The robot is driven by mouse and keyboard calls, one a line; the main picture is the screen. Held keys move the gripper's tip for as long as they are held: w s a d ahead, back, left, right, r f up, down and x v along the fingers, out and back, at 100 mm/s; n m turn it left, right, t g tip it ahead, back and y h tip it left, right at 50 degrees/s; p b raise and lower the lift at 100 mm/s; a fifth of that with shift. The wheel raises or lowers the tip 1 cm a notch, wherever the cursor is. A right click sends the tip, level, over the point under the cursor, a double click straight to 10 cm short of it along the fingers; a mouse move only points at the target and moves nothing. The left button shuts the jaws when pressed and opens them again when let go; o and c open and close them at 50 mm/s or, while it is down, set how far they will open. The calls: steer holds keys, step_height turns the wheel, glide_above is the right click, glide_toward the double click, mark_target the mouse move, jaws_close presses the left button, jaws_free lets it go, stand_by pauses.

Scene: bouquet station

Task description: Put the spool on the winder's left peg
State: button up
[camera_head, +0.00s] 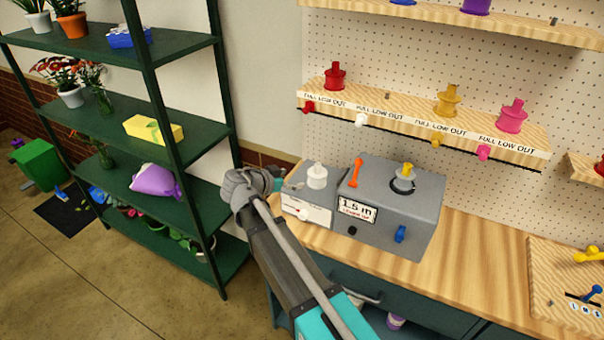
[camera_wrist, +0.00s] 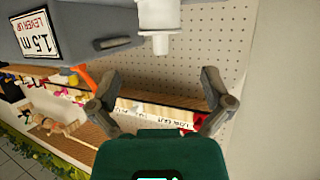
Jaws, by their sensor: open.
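A white spool (camera_head: 317,177) sits upright on the small light-grey unit (camera_head: 306,208) at the left end of the grey winder (camera_head: 420,207); any peg inside it is hidden. A yellow post (camera_head: 408,171) stands on a round plate on the winder's top right. An orange lever (camera_head: 355,172) points up between them. My gripper (camera_head: 258,186) is left of the white spool, apart from it. In the wrist view my gripper (camera_wrist: 158,85) is open with nothing between its fingers, and the white spool (camera_wrist: 159,20) shows beyond them at the top.
A pegboard shelf (camera_head: 425,125) holds red (camera_head: 335,76), yellow (camera_head: 447,101) and pink (camera_head: 512,117) spools; its second place is empty. A dark green rack (camera_head: 180,140) with flowers and boxes stands close left of my arm.

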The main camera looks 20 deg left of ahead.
steer(key=shift+s+a+r, duration=0.25)
steer(key=shift+s, duration=0.3)
stand_by(2.2)
